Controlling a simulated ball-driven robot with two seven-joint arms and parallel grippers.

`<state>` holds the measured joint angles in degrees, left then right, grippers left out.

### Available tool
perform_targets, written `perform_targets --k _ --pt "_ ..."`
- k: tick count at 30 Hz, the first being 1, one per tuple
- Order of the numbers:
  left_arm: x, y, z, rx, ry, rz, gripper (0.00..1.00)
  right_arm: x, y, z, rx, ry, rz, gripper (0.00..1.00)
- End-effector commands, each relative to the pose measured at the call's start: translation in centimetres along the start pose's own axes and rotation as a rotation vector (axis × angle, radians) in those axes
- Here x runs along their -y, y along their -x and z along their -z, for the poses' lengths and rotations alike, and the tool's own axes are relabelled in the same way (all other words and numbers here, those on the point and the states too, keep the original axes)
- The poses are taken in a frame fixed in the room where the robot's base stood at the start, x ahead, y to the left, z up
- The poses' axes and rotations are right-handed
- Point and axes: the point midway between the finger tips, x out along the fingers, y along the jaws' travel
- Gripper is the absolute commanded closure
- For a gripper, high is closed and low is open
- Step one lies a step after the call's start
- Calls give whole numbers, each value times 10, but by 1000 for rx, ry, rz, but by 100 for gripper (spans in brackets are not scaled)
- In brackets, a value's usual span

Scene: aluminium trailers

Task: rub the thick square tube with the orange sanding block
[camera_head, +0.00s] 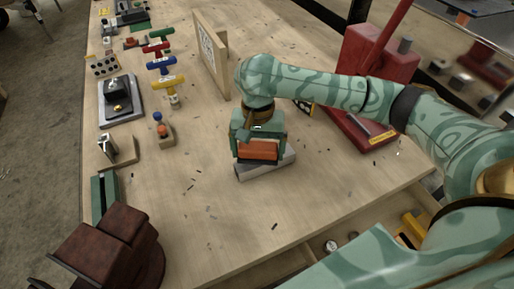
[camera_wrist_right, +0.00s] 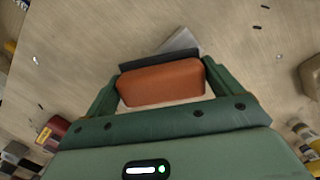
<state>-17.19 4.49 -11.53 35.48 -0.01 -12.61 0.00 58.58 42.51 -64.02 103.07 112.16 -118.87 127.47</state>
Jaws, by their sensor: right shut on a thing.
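The orange sanding block (camera_head: 258,150) is between the fingers of my right gripper (camera_head: 257,152), which is shut on it. In the right wrist view the block (camera_wrist_right: 160,83) spans between the two green fingers, with a dark strip along its far edge. The thick square tube (camera_head: 252,173) is light grey and lies on the bench directly under the block, mostly hidden by it and the gripper. A pale end of the tube (camera_wrist_right: 182,41) shows past the block in the right wrist view. The block appears at the tube's top face; I cannot tell if they touch. My left gripper is out of view.
A wooden upright board (camera_head: 211,52) stands behind the gripper. A red machine (camera_head: 372,65) stands at the right. Coloured T-handles (camera_head: 163,65) and a grey plate (camera_head: 119,101) are at the left. A brown vise (camera_head: 110,245) is front left. Bare bench lies front and left of the tube.

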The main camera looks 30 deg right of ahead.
Motion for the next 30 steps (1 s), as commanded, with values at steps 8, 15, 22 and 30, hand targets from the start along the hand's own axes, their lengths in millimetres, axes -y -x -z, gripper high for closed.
perform_targets --k 8,15,22,30 --pt "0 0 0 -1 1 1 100 0 1 0 -1 0 1 31" --pt "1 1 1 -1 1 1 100 0 0 0 0 0 1 31" --pt "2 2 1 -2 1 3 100 0 -4 0 0 -1 1 31" --pt "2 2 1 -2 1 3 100 0 -10 1 0 0 1 31"
